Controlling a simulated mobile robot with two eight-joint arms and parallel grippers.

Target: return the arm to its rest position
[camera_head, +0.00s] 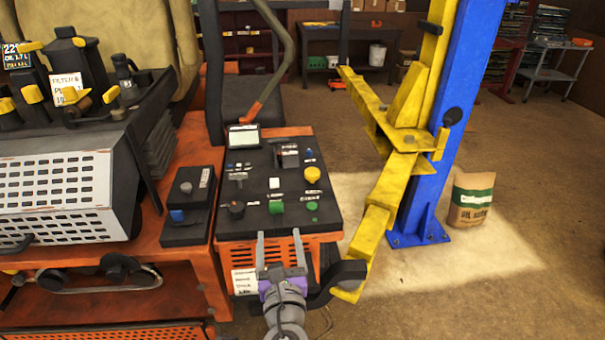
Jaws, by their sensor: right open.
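My right gripper (279,243) comes up from the bottom centre, with a grey and purple body and two thin grey fingers. The fingers are apart and nothing shows between them. The fingertips overlap the near edge of the black control panel (258,222) in the picture; I cannot tell whether they touch it. The panel carries a small display, a yellow knob (312,174), green buttons and switches. My left gripper is not in view.
The orange mower body (188,258) fills the left, with a white perforated cover (60,195). Right of the panel stand the yellow lift arm (378,215) and blue post (430,190). A paper bag (469,200) stands beside the post.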

